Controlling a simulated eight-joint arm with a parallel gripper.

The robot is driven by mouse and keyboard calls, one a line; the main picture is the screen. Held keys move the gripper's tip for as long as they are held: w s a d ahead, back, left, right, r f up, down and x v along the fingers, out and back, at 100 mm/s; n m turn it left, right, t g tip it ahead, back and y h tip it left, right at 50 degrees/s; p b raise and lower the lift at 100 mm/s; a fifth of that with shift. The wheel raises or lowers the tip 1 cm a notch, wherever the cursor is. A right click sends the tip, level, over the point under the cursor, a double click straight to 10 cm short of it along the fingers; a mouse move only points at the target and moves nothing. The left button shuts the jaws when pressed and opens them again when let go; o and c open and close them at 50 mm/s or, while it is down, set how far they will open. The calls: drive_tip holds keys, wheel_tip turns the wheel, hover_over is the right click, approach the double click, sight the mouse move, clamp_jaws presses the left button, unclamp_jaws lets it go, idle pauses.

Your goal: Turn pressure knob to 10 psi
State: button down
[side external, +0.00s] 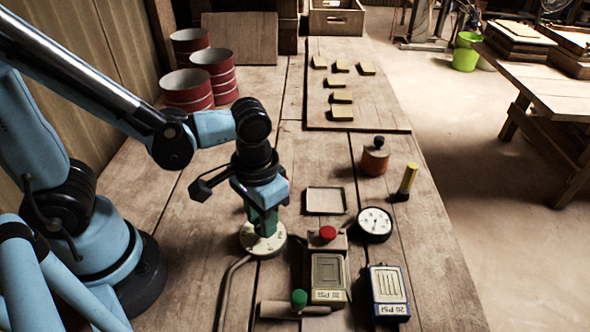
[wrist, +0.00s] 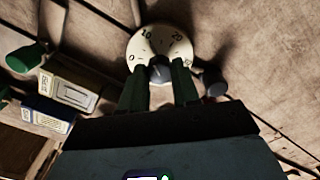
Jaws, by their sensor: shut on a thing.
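The pressure knob (wrist: 159,68) is a dark grey knob on a round cream dial (wrist: 147,42), marked 0, 10 and 20 in the wrist view. A further mark at the right is hard to read. In the side view the dial (side external: 250,243) lies flat on the table, and my gripper hides the knob. My gripper (side external: 264,226) points down over the dial. In the wrist view its two dark green fingers (wrist: 159,80) are closed on the knob from both sides. I cannot tell which mark the knob points to.
A pressure gauge (side external: 375,224), a red button (side external: 327,233), a green-topped lever (side external: 299,298) and two labelled tile blocks, one grey (side external: 328,275) and one dark blue (side external: 388,288), stand right of the dial. Red cans (side external: 187,92) stand behind. Small tiles (side external: 341,97) lie on a board.

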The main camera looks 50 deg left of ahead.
idle(0.3)
drive_tip(key=c, duration=0.8)
unclamp_jaws()
drive_tip(key=shift+r, duration=6.05)
